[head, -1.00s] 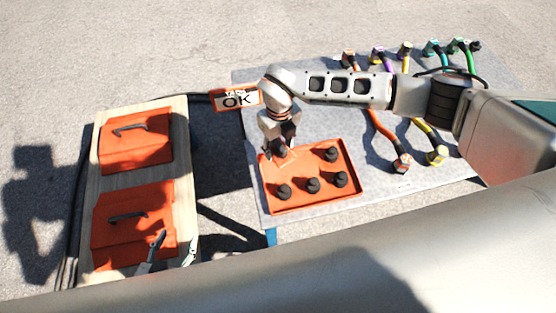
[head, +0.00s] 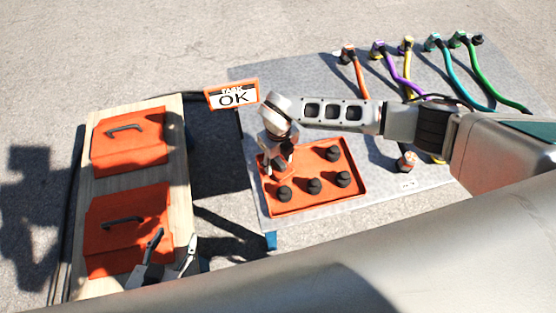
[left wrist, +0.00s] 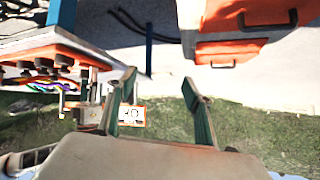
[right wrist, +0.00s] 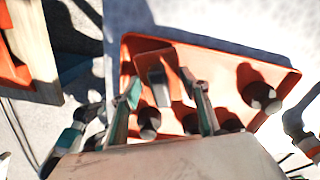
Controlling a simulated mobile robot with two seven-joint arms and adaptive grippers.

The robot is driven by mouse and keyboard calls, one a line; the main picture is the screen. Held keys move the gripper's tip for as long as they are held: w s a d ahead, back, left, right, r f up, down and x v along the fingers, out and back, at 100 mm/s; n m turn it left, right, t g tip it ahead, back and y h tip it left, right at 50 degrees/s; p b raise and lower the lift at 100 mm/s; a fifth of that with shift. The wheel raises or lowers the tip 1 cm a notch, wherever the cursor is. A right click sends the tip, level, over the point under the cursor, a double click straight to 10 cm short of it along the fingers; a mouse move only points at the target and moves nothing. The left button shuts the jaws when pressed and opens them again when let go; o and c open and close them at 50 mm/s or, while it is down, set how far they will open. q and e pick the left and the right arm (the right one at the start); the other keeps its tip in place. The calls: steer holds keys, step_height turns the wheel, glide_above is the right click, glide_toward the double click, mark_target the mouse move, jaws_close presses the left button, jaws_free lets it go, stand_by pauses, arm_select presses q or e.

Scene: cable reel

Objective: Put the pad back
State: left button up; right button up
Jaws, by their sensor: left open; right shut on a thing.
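An orange square pad (right wrist: 150,45) with a grey-black grip post (right wrist: 158,88) shows in the right wrist view. My right gripper (right wrist: 164,88) is shut on it; the fingers partly hide the contact. The pad overlaps the far side of the orange tray (right wrist: 275,70), and I cannot tell whether it touches. In the head view my right gripper (head: 277,160) is over the left end of the tray (head: 312,207), hiding most of the pad. My left gripper (head: 172,248) is open and empty near the lower orange box; its spread fingers show in the left wrist view (left wrist: 160,85).
Several black knobs (head: 314,185) stand in the tray on a grey table (head: 410,185). Coloured cables (head: 385,65) lie at the table's far right. Two orange handled boxes (head: 128,142) sit on a wooden bench (head: 180,150) at left. An OK sign (head: 233,97) stands between.

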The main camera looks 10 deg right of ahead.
steer(key=shift+f, duration=0.1)
steer(key=o, duration=1)
